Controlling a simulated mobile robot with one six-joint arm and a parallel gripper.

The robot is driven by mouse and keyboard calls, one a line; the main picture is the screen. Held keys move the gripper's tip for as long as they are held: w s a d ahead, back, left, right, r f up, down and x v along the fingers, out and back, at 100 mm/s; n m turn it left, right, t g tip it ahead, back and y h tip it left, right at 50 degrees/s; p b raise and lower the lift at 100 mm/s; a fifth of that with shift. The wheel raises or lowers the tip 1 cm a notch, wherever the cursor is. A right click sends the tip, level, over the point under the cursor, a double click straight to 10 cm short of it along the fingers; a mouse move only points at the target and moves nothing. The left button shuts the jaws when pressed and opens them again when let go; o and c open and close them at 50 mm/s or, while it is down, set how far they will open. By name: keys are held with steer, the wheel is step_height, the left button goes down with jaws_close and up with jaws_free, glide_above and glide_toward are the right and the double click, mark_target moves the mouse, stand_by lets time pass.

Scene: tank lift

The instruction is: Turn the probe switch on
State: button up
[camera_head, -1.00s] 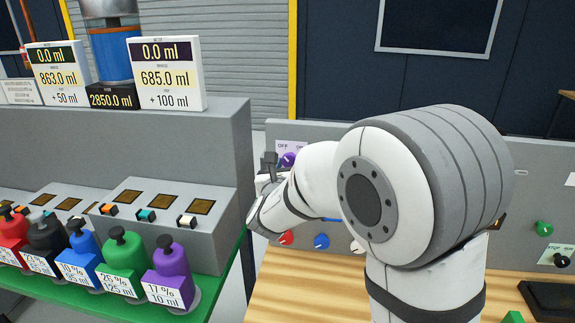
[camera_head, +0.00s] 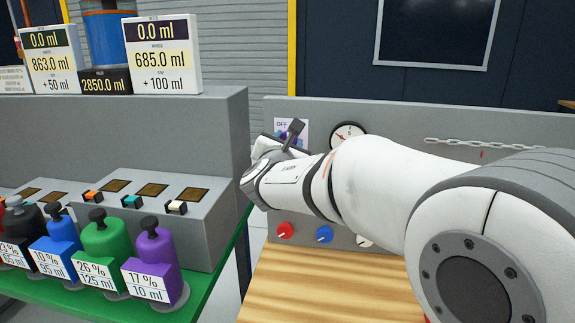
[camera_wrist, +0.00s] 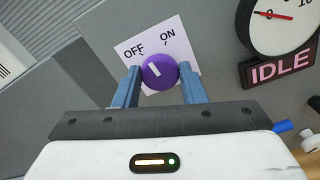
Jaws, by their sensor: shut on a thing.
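The probe switch is a round purple knob (camera_wrist: 159,71) on a white plate (camera_wrist: 142,47) marked OFF and ON. In the wrist view its white pointer line tilts toward the OFF side. My gripper (camera_wrist: 160,80) has its two blue-grey fingers on either side of the knob and is shut on it. In the head view the plate (camera_head: 283,125) shows on the grey panel, and the knob (camera_head: 290,138) is mostly hidden behind my wrist.
A gauge (camera_head: 348,134) and an IDLE sign (camera_wrist: 279,69) are right of the switch. Red (camera_head: 285,230) and blue (camera_head: 324,234) knobs sit lower on the panel. Coloured bottles (camera_head: 155,262) stand on the green bench at left. The wooden tabletop (camera_head: 320,285) is clear.

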steer(key=m+b, duration=0.9)
steer(key=b, duration=0.4)
steer(key=shift+f+b, duration=0.15)
steer(key=shift+b, duration=0.25)
steer(key=o, duration=1)
steer(key=shift+d, duration=0.1)
steer(key=shift+s, duration=0.1)
